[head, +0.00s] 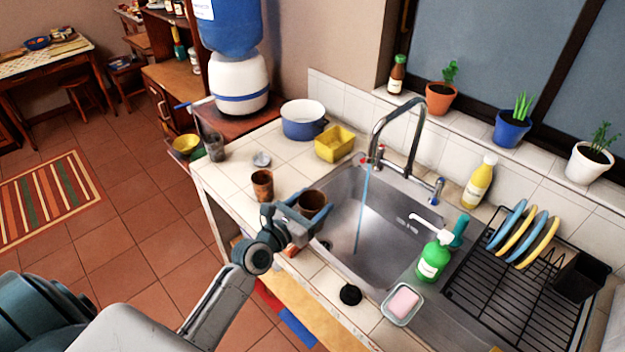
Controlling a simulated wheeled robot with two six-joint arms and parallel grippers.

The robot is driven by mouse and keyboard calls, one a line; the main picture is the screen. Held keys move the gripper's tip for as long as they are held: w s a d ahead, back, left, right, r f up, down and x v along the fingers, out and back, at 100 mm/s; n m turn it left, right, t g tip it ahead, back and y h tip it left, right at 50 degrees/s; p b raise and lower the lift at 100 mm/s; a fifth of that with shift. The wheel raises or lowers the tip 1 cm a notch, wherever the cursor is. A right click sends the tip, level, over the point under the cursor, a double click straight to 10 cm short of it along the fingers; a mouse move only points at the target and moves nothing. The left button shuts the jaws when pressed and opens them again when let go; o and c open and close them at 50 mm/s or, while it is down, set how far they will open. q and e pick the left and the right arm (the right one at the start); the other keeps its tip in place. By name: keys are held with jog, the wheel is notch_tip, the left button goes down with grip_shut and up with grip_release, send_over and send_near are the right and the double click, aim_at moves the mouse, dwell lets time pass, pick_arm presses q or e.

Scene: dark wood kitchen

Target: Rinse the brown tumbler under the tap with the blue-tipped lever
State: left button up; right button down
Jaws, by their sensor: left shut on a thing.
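My left gripper (318,214) is shut on a brown tumbler (312,198), held with its dark mouth facing up near the sink's left rim. The gripper's fingers hide part of the tumbler. The tap (401,112) is a tall curved metal spout at the back of the sink (392,225). A thin bluish stream of water (362,210) falls from the spout into the basin, to the right of the tumbler and apart from it in the picture. The blue-tipped lever (437,190) stands right of the spout. A red-tipped lever (380,151) is at its left. My right gripper is not in view.
Another brown tumbler (262,186) stands on the tiled counter. A blue pot (303,120) and yellow tub (335,144) stand behind. A green soap bottle (434,258), pink soap (404,303), black plug (350,295) and dish rack (515,300) border the sink's front and right.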

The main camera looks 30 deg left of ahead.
aim_at(322, 196)
pick_arm(q)
jog(key=shift+w+a+r, duration=0.45)
jog(key=shift+a+r, duration=0.05)
jog(key=shift+a, duration=0.25)
jog(key=shift+w+d+f, duration=0.1)
jog(key=shift+w+d, duration=0.05)
jog(key=shift+d, duration=0.05)
jog(key=w+d+b, duration=0.2)
jog(key=shift+w+d+f, duration=0.2)
jog(key=shift+w+f, duration=0.1)
jog(key=shift+f, duration=0.05)
jog(key=shift+w+d+f, duration=0.1)
jog(key=shift+w+d, duration=0.05)
jog(key=shift+w, duration=0.2)
jog(key=shift+w+d+f+b, duration=0.15)
jog(key=shift+w+d+b, duration=0.3)
jog(key=shift+w+b, duration=0.2)
jog(key=w+d+f+b, duration=0.1)
jog(key=w+d+b, duration=0.1)
jog(key=w+d, duration=0.3)
jog(key=shift+w+f, duration=0.2)
jog(key=shift+w, duration=0.45)
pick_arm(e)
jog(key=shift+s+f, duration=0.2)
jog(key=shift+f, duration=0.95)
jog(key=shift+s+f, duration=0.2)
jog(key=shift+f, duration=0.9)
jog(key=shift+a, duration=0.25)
